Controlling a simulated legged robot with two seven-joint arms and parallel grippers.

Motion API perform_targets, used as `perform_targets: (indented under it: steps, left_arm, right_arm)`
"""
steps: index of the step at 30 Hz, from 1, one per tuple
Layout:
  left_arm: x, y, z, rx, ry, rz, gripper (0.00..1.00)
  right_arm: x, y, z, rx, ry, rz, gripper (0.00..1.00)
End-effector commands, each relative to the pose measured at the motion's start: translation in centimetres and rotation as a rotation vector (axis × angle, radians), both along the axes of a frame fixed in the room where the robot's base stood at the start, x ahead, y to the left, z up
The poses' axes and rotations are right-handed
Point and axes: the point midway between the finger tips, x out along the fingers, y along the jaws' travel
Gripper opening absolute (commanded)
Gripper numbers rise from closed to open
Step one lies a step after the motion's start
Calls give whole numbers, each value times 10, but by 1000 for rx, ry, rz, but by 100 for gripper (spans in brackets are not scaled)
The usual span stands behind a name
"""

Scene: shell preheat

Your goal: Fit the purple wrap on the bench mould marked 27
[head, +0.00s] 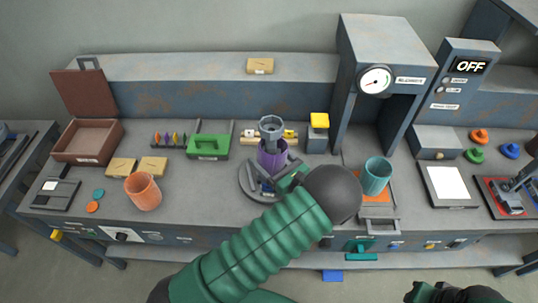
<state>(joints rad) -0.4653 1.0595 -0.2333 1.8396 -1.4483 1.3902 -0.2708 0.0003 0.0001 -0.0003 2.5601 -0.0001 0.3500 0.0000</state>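The purple wrap (272,157) stands at the middle of the bench, below a grey post with a wide head (270,126), which I take to be the mould. The wrap appears to be around the post, but I cannot tell how fully it is seated. No number 27 is readable. A dark round base (247,184) lies under them. My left gripper (290,181) is low beside the wrap's front right; its fingers are mostly hidden by my wrist, so its grip is unclear. Only dark parts of my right arm show at the bottom right; its fingers are not visible.
A green tray (208,148) and a yellow-topped block (318,133) flank the wrap. A display reads OFF (470,66). Bench between orange cup and base is clear.

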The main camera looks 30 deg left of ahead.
Motion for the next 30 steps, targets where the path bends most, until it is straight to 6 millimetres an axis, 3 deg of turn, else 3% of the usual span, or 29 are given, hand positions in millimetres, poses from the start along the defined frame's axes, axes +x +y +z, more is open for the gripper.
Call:
perform_targets:
  steps: [28,29,30]
  left_arm:
    - [5,-7,0,2,0,0,11]
    - [5,-7,0,2,0,0,85]
    - [5,-7,0,2,0,0,90]
  right_arm:
    - [0,0,0,0,0,1,31]
    - [0,0,0,0,0,1,31]
    - [0,0,0,0,0,1,31]
